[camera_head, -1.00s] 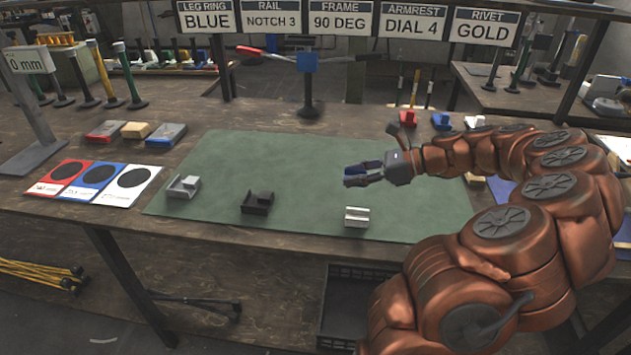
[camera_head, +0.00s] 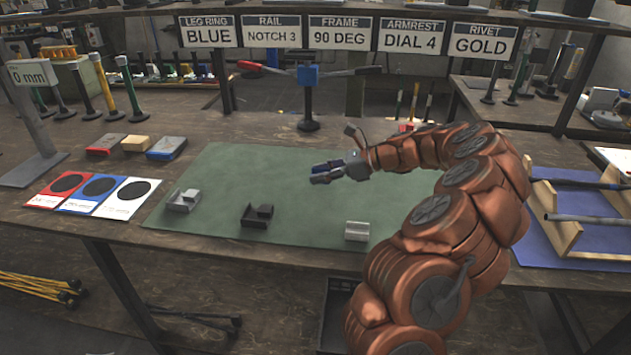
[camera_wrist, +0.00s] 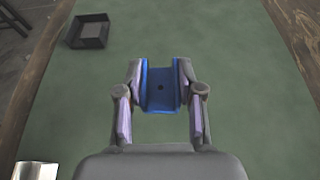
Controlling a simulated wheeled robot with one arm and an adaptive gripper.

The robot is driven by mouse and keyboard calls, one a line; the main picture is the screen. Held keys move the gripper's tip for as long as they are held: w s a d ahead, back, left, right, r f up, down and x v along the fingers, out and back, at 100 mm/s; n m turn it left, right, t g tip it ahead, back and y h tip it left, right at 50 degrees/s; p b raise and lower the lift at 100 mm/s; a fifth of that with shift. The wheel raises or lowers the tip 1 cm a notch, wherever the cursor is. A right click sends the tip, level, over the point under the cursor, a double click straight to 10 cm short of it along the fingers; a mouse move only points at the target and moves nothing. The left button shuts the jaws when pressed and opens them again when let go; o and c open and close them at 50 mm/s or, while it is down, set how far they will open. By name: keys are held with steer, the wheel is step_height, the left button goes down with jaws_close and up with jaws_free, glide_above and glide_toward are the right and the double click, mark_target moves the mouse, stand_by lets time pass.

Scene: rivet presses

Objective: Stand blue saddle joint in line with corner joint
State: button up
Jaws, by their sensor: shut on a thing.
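The blue saddle joint (camera_wrist: 160,88) is a U-shaped channel with a small hole in its floor. My gripper (camera_wrist: 160,95) is shut on it, a finger on each side. In the head view my gripper (camera_head: 327,172) holds it above the green mat (camera_head: 300,190). Three joints rest on the mat in a row: a light grey one (camera_head: 184,200), a dark one (camera_head: 257,214) and a silver one (camera_head: 357,231). I cannot tell for sure which is the corner joint. The dark one (camera_wrist: 88,30) also shows at the wrist view's upper left, the silver one (camera_wrist: 35,170) at its lower left.
Red, blue and white cards (camera_head: 97,190) lie left of the mat. Several blocks (camera_head: 135,144) sit behind them. A black stand with a blue head (camera_head: 308,76) is at the mat's back edge. A wooden rack (camera_head: 555,215) stands on the right. The mat's middle is clear.

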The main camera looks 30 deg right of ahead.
mark_target(318, 188)
steer(key=shift+w+a+f, duration=0.1)
steer(key=shift+w+a, duration=0.05)
steer(key=shift+w, duration=0.95)
steer(key=shift+f, duration=1.75)
steer(key=o, duration=1)
steer(key=shift+f, duration=0.1)
steer(key=shift+c, duration=0.2)
steer(key=shift+s+d+r, duration=0.2)
steer(key=shift+d+r, duration=0.05)
steer(key=v, duration=1.1)
steer(key=shift+s+d+r, duration=0.15)
